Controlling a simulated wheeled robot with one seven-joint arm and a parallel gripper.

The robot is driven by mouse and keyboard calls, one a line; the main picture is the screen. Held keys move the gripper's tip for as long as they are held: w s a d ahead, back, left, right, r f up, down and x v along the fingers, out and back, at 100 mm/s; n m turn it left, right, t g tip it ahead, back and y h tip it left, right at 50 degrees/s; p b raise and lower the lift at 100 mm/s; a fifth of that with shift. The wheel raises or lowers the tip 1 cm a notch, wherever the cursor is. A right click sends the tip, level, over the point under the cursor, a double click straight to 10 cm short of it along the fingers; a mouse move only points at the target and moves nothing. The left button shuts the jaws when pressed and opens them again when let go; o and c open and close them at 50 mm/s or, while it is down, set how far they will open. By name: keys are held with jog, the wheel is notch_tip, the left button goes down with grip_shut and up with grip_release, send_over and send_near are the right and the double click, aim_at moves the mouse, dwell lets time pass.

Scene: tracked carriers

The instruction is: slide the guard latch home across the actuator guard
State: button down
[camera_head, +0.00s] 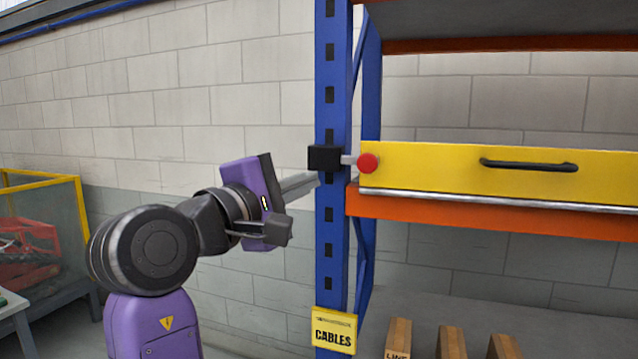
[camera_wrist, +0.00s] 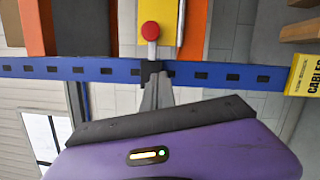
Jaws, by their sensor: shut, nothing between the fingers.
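The guard latch is a black block on the blue rack post with a short grey rod ending in a red knob (camera_head: 368,163). The knob appears in front of the left end of the yellow guard panel (camera_head: 430,165), which has a black handle. In the wrist view the red knob (camera_wrist: 150,31) lies beyond the post, against the yellow panel (camera_wrist: 169,22). My gripper (camera_head: 316,180) is shut and empty, just left of the post and slightly below the black block. In the wrist view my fingertips (camera_wrist: 156,82) point at the block and partly cover it; contact cannot be told.
The blue post (camera_head: 331,240) stands close by my fingers, with an orange beam (camera_head: 500,214) under the panel. A yellow CABLES sign (camera_head: 334,331) hangs lower on the post. A yellow-framed cage (camera_head: 80,215) stands at the left.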

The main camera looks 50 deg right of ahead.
jog(key=a, duration=0.3)
jog(key=a+b, duration=0.1)
jog(key=a, duration=0.1)
jog(key=shift+s+a+f, duration=0.15)
jog(key=shift+s+a, duration=0.1)
jog(key=shift+a, duration=0.1)
